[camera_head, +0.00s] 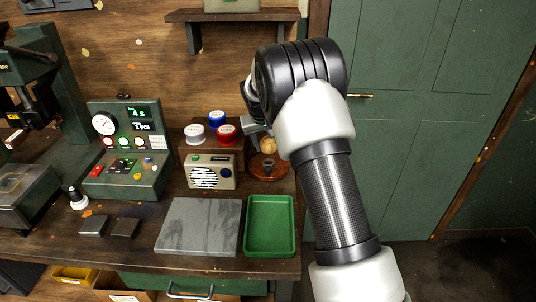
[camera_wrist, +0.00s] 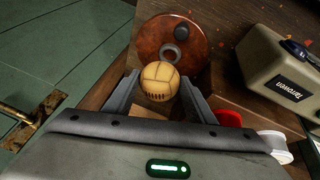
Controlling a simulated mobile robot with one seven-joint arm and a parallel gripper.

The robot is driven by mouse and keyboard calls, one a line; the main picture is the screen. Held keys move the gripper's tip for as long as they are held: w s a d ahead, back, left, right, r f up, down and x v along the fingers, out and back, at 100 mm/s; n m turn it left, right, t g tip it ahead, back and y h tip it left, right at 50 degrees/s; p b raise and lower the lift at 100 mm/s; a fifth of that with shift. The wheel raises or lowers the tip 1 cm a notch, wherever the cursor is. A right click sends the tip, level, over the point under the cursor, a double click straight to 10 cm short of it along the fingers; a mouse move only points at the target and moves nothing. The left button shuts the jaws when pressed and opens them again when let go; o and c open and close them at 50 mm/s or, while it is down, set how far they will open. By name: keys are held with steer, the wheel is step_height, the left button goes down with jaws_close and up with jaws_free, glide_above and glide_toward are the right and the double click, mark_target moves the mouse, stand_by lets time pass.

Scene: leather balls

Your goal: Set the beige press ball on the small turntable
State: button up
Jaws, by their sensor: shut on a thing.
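The beige press ball (camera_wrist: 159,80) is a stitched leather ball between the two fingers of my gripper (camera_wrist: 160,88), which is shut on it. In the head view the ball (camera_head: 268,146) hangs above the small turntable (camera_head: 265,174), with a gap between them. The turntable is a round reddish-brown disc with a dark ring-shaped seat at its middle. In the wrist view the turntable (camera_wrist: 146,46) lies beyond the ball, its ring clear and empty. My arm hides part of the gripper in the head view.
A beige radio-like box (camera_head: 210,172) stands left of the turntable. White, blue and red spools (camera_head: 226,134) sit on a wooden block behind it. A green tray (camera_head: 270,226) and a grey slab (camera_head: 198,226) lie in front. A green door is at the right.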

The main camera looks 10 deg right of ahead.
mark_target(268, 152)
steer(key=shift+f, duration=1.95)
steer(key=shift+f, duration=0.15)
steer(key=o, duration=1.1)
